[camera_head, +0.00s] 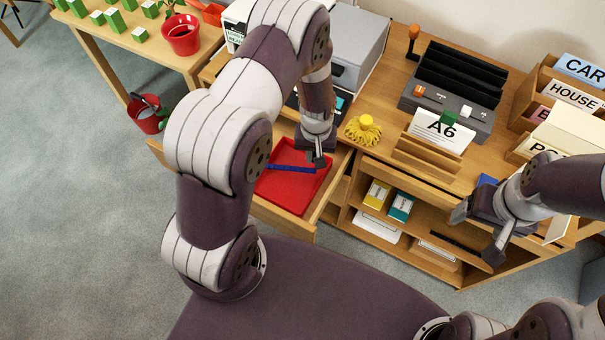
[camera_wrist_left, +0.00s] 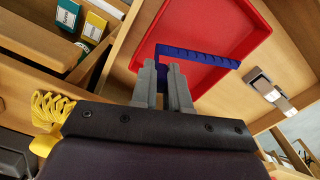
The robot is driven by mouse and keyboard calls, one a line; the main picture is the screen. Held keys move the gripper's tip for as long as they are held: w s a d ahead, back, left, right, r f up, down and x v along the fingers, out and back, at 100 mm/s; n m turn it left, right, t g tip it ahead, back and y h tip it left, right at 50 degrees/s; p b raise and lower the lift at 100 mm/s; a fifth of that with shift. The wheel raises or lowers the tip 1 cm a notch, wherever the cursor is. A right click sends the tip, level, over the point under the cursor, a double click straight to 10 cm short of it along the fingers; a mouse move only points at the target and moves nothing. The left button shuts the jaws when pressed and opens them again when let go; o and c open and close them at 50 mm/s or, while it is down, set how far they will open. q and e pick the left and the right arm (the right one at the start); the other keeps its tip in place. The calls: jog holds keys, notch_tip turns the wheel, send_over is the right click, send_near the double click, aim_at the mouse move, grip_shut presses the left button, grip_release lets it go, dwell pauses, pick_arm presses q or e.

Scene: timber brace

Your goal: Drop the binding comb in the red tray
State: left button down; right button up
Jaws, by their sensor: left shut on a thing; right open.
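The blue binding comb (camera_head: 290,168) is a long toothed strip, held at one end in my left gripper (camera_head: 319,161). In the left wrist view, the left fingers (camera_wrist_left: 167,85) are shut on the comb (camera_wrist_left: 200,57), which sticks out sideways over the red tray. The red tray (camera_head: 285,196) lies in an open wooden drawer; it also shows in the left wrist view (camera_wrist_left: 225,25). I cannot tell the exact gap between comb and tray. My right gripper (camera_head: 476,235) is open and empty, in front of the shelf at the right.
The open drawer's front (camera_head: 277,220) juts out from the desk. Shelves below hold small boxes (camera_head: 401,206).

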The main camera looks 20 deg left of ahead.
pick_arm(q)
notch_tip(320, 180, down, 6)
jog(key=shift+r, duration=0.1)
jog(key=shift+b, duration=0.3)
jog(key=c, duration=1.1)
grip_release()
jog(key=shift+o, duration=0.2)
notch_tip(320, 180, up, 12)
jog(key=shift+f+p, duration=0.2)
jog(key=shift+p, duration=0.35)
notch_tip(320, 180, up, 6)
jog(key=m, duration=0.1)
send_over(314, 170)
jog(key=s, duration=0.2)
jog(key=s+r+m+t, duration=0.1)
jog(key=s+r+m, duration=0.1)
jog(key=s+r, duration=0.6)
jog(key=shift+s+a+m, duration=0.2)
jog(key=shift+s+m, duration=0.2)
jog(key=shift+s, duration=0.3)
